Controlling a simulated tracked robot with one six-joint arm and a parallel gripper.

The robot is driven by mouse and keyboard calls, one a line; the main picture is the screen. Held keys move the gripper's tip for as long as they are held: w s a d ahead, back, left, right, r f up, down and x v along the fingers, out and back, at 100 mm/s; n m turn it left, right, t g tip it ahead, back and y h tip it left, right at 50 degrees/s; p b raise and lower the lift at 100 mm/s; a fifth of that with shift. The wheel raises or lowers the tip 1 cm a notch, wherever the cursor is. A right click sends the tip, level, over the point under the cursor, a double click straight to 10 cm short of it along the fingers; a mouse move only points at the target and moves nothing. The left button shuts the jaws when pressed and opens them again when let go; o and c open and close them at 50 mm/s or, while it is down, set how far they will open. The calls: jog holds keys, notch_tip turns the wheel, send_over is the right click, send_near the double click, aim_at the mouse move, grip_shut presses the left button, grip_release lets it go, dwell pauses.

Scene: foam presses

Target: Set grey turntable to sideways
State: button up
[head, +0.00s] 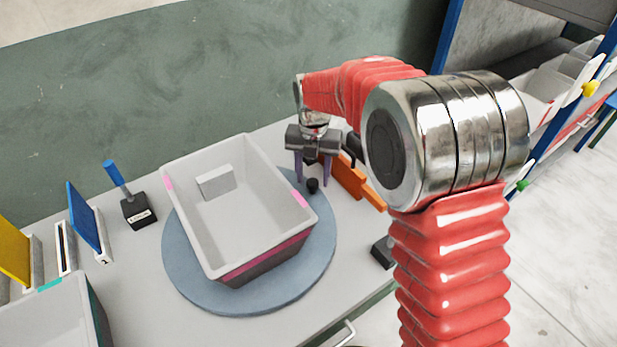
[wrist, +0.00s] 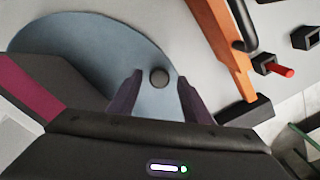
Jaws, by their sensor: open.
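The grey turntable (head: 190,277) is a round blue-grey disc on the bench, and part of it shows in the wrist view (wrist: 100,38). A pale grey bin (head: 240,190) with pink marks sits on it, turned at an angle. A small dark knob (head: 313,186) stands near the disc's far right rim. My gripper (head: 312,180) is at that rim, pointing down. In the wrist view my gripper (wrist: 157,95) is open, with the knob (wrist: 159,77) between its fingers or just beyond them; I cannot tell whether they touch it.
An orange bar (head: 352,181) lies right of my gripper. A blue-handled lever (head: 137,208) stands left of the turntable, beside blue (head: 84,217) and yellow (head: 14,250) panels. Another grey bin (head: 50,320) is at lower left. The bench front is fairly clear.

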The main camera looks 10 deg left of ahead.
notch_tip(320, 180, up, 12)
jog(key=shift+r, duration=0.15)
dwell(0.3)
dwell(0.4)
